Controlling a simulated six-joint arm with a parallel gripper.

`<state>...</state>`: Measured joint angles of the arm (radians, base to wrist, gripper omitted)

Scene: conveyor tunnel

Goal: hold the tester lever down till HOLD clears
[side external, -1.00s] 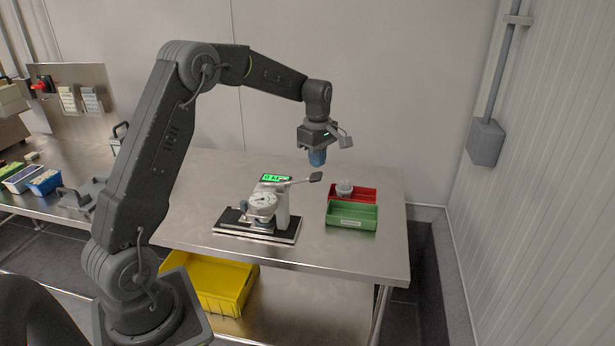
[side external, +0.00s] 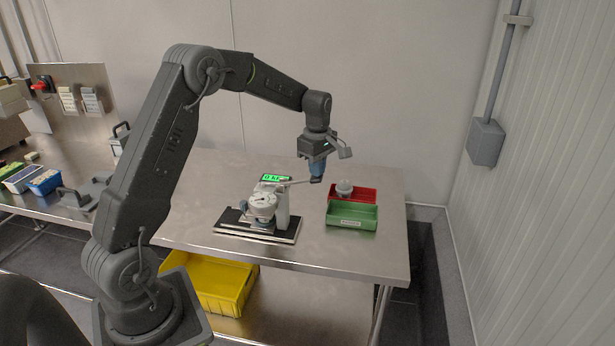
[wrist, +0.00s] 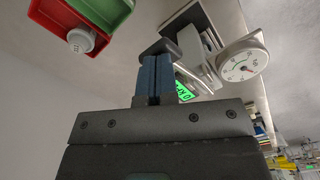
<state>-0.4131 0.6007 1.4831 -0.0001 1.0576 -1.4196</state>
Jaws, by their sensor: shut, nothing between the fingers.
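The tester (side external: 282,210) stands on a black base plate on the steel table, with a round white dial (wrist: 243,65) and a lit green display (side external: 275,178) that appears to show 0 and a unit. No HOLD is legible on it. Its lever (side external: 298,183) sticks out to the right, nearly level, with a dark paddle (wrist: 160,47) at the end. My gripper (side external: 316,176) is shut and empty, its blue fingers pointing down right at the paddle. In the wrist view, the fingertips (wrist: 155,58) overlap the paddle; I cannot tell whether they touch it.
A red bin (side external: 367,190) with a white round-topped item (side external: 344,187) and a green bin (side external: 351,222) stand right of the tester. A yellow bin (side external: 215,285) sits below the table. The table's front right is clear.

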